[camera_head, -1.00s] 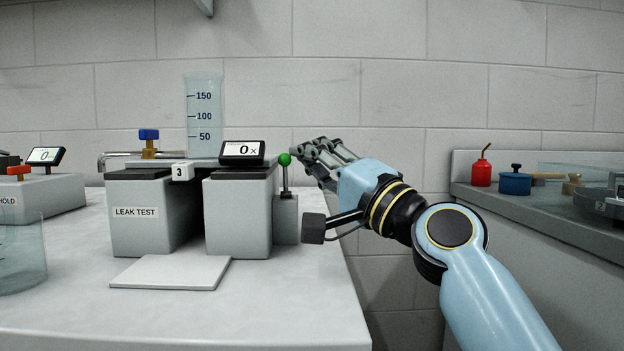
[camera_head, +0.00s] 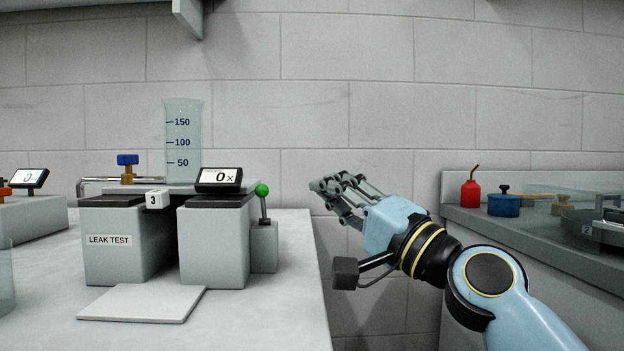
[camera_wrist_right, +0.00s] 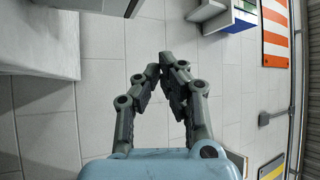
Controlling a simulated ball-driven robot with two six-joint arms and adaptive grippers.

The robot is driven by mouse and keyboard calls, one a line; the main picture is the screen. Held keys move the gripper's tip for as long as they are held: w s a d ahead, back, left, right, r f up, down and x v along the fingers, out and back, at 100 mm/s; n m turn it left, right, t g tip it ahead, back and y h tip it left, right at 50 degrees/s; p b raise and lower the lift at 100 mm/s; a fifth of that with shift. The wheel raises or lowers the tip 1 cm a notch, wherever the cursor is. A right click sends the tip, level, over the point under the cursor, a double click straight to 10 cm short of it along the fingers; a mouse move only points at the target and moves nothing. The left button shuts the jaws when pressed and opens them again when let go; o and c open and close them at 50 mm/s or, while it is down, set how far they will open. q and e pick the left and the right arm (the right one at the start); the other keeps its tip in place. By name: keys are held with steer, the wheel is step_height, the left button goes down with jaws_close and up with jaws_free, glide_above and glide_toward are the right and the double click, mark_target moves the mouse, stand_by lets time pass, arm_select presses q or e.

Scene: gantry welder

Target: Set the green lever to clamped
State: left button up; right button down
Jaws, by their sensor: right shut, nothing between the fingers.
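The green lever (camera_head: 262,191) is a green ball on a thin metal rod, standing nearly upright on a small grey box at the right side of the leak test machine (camera_head: 213,245). My right gripper (camera_head: 318,187) is to the right of the lever, apart from it, past the table's right edge. Its fingers point left and are shut with nothing between them. In the right wrist view the gripper (camera_wrist_right: 163,60) shows its fingertips together over a tiled floor. The lever does not show in that view. My left gripper is not in view.
A white plate (camera_head: 140,304) lies on the table in front of the machine. A measuring cylinder (camera_head: 183,135) and a display (camera_head: 219,178) sit on the machine. At the right, a counter holds a red oil can (camera_head: 470,190) and a blue pot (camera_head: 503,204). A gap separates table and counter.

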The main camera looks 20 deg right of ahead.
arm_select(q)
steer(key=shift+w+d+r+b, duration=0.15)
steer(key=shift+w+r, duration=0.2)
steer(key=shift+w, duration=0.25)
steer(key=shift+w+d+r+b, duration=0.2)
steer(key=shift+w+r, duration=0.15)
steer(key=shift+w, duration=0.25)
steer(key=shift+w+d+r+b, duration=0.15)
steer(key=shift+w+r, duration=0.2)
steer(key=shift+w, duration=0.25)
arm_select(e)
steer(key=shift+w+f+v, duration=0.1)
steer(key=shift+f+v, duration=0.1)
steer(key=shift+v, duration=0.8)
steer(key=shift+w+f+v, duration=0.1)
steer(key=shift+f+v, duration=0.05)
steer(key=shift+v, duration=0.85)
steer(key=shift+d, duration=0.1)
steer(key=shift+f, duration=0.1)
